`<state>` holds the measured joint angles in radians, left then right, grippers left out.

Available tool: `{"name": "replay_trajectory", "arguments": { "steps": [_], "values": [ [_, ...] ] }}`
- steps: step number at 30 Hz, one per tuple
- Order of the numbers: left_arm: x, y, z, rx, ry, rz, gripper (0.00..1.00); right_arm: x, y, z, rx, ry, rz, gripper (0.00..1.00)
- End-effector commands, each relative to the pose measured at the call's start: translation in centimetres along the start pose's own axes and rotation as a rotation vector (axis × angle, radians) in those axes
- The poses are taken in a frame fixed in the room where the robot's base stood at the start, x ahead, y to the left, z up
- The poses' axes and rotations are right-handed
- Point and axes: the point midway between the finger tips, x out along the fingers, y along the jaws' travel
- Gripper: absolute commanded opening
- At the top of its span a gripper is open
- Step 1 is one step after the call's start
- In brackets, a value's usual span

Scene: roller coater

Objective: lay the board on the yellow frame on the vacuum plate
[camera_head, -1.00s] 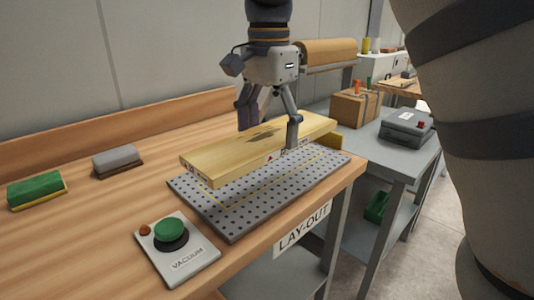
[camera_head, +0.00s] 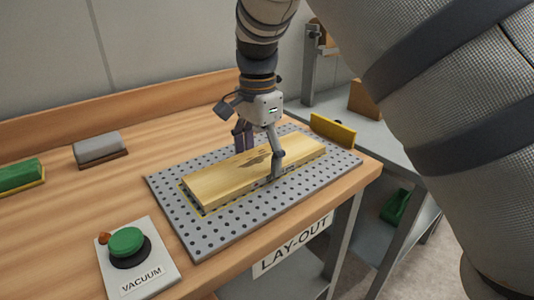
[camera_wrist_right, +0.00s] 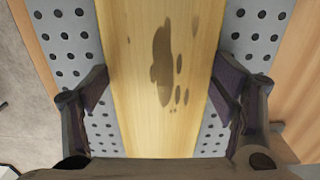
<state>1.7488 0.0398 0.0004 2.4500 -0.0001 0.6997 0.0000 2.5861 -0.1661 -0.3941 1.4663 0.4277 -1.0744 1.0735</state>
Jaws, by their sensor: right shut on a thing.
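The pale wooden board (camera_head: 218,180) has dark stains on its top and lies flat on or just above the perforated grey vacuum plate (camera_head: 170,197). A thin strip of the yellow frame (camera_head: 205,213) shows along the board's near left end; the board covers most of it. My right gripper (camera_head: 260,156) is shut on the board across its width, with one finger at each long side. The right wrist view shows the board (camera_wrist_right: 150,125) between the two finger pads, with plate holes on both sides. My left gripper is not in view.
A green vacuum button (camera_head: 126,241) stands at the front left of the table. A grey block (camera_head: 97,147) and a green block (camera_head: 18,175) lie at the left. A yellow upright piece (camera_head: 333,131) stands at the plate's far right edge. Bare wood lies left of the plate.

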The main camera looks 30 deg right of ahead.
Motion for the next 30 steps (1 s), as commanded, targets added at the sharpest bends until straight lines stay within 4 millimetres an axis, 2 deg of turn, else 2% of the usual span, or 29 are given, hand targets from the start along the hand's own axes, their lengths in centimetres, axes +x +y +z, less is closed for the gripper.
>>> {"name": "replay_trajectory", "arguments": {
  "steps": [8, 9, 11, 23, 26, 30],
  "values": [
    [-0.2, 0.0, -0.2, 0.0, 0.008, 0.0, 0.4, -0.1, 0.0, 0.0, -0.001, 0.001, -0.004, 0.38],
    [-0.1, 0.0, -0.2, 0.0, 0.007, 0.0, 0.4, -0.1, 0.0, 0.0, -0.001, 0.001, -0.004, 0.88],
    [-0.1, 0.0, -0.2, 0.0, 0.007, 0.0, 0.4, -0.1, 0.0, 0.0, -0.001, 0.001, -0.004, 0.99],
    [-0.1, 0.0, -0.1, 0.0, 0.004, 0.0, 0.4, -0.6, 0.0, 0.0, -0.001, 0.001, -0.005, 0.99],
    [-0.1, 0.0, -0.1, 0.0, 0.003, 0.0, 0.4, -2.6, -0.1, -0.1, -0.002, 0.003, -0.009, 0.99],
    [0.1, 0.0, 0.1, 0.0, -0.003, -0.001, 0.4, -6.6, -0.1, -0.1, -0.002, 0.002, -0.008, 0.99]
  ]
}}
